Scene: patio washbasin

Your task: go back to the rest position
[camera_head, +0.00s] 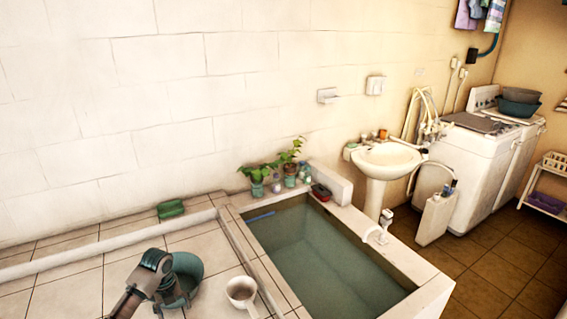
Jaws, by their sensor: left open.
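My left gripper (172,292) comes in from the bottom left and points down at the tiled counter (75,285). It is open. It overlaps a teal bowl (190,268) in the picture and hides its left part. I cannot tell whether the fingers touch the bowl. A white dipper or pot (241,292) with a handle stands just right of the bowl, apart from the gripper. My right gripper is not in view.
A water-filled basin (325,255) with a raised rim lies right of the counter. Potted plants (275,178) stand at its back edge. A green folded item (170,209) lies near the wall. A pedestal sink (385,160) and washing machine (465,170) stand farther right. The left counter is clear.

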